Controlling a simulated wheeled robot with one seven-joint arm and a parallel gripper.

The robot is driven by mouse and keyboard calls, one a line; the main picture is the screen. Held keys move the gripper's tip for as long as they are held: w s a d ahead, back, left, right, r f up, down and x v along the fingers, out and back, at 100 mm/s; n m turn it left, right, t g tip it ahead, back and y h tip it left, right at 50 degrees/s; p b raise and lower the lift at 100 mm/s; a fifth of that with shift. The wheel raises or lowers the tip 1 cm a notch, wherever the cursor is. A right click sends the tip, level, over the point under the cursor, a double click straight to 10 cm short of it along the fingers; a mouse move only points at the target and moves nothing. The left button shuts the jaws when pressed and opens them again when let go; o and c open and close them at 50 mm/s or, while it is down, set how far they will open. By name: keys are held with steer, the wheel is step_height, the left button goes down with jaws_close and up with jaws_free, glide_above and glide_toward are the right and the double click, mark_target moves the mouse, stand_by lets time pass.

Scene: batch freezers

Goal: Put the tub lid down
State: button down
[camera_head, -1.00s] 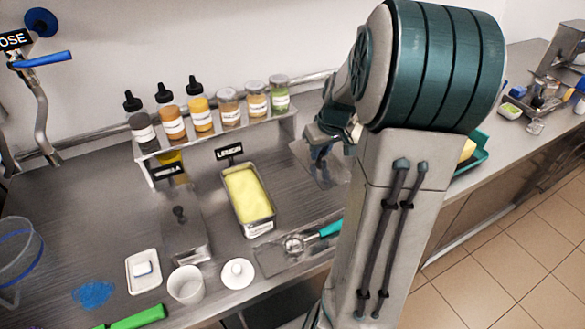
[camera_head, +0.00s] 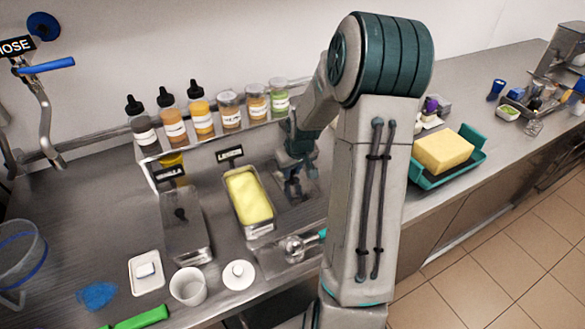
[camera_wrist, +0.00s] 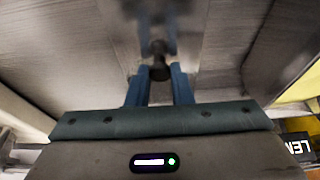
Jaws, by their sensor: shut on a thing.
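My gripper (camera_head: 294,180) is shut on the black knob (camera_wrist: 160,68) of a grey metal tub lid. The wrist view shows both blue fingers around the knob, with the lid's shiny face (camera_wrist: 115,60) beyond. In the head view the lid (camera_head: 308,187) is partly hidden by my gripper and arm. It is low over the counter, just right of the open lemon tub (camera_head: 262,230); I cannot tell whether it touches the counter. The lemon tub holds yellow ice cream (camera_head: 247,196). The vanilla tub (camera_head: 188,240) to its left has its lid on.
A shelf (camera_head: 215,136) with bottles and jars stands behind the tubs. A scoop (camera_head: 294,246), a white cup (camera_head: 188,286) and a round white lid (camera_head: 238,274) lie in front. A teal tray (camera_head: 470,160) with a yellow block is at right.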

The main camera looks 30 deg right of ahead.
steer(key=shift+f, duration=0.15)
steer(key=c, duration=1.3)
jaws_free()
steer(key=shift+d+r, duration=0.1)
steer(key=shift+r, duration=0.55)
steer(key=v, duration=1.1)
steer(key=s+a+r, duration=0.1)
steer(key=s+a, duration=0.4)
steer(key=s, duration=0.1)
steer(key=s+a+r, duration=0.2)
steer(key=s+a, duration=0.3)
steer(key=s, duration=0.2)
steer(key=s+a+r, duration=0.2)
steer(key=s+a, duration=0.3)
steer(key=s, duration=0.2)
steer(key=shift+a+r, duration=0.15)
steer(key=shift+a, duration=0.05)
